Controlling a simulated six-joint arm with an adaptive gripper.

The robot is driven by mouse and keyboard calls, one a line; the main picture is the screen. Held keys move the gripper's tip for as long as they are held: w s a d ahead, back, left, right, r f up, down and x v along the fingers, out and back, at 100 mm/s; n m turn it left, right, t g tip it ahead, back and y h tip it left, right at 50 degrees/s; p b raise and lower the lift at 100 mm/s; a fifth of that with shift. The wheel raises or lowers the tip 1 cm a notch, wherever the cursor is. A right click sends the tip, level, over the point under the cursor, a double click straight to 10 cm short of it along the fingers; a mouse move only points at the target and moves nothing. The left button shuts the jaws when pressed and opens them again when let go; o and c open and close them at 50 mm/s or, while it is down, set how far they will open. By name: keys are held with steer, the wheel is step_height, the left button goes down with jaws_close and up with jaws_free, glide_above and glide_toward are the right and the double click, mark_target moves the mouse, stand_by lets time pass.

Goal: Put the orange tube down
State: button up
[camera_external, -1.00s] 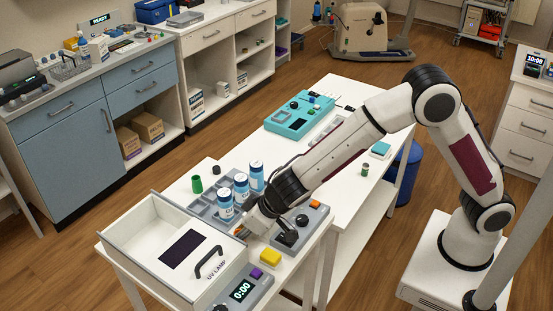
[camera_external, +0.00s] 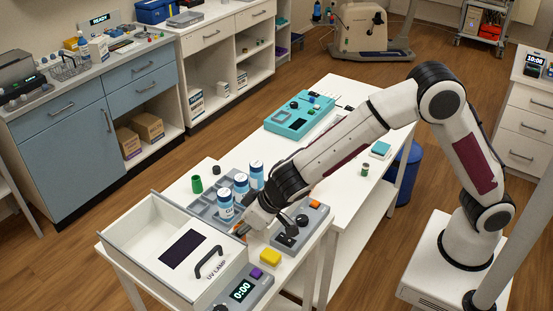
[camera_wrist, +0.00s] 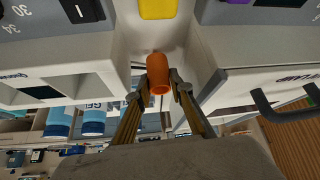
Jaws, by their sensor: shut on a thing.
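In the external view my gripper (camera_external: 243,230) is low over the front table, between the UV lamp box and the grey device with a black knob. The tube is mostly hidden there. Whether it touches the white tabletop (camera_wrist: 150,35) below it, I cannot tell.
The UV lamp box (camera_external: 152,215) stands left of my gripper and the grey knob device (camera_external: 290,240) right of it. A yellow block (camera_external: 270,257) lies in front. A grey rack (camera_external: 203,207) with several blue-white bottles (camera_external: 225,204) is behind, beside a green cup (camera_external: 197,184).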

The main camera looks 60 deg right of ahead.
step_height(320, 180, up, 8)
steer(key=shift+r, duration=0.2)
stand_by(0.3)
stand_by(0.7)
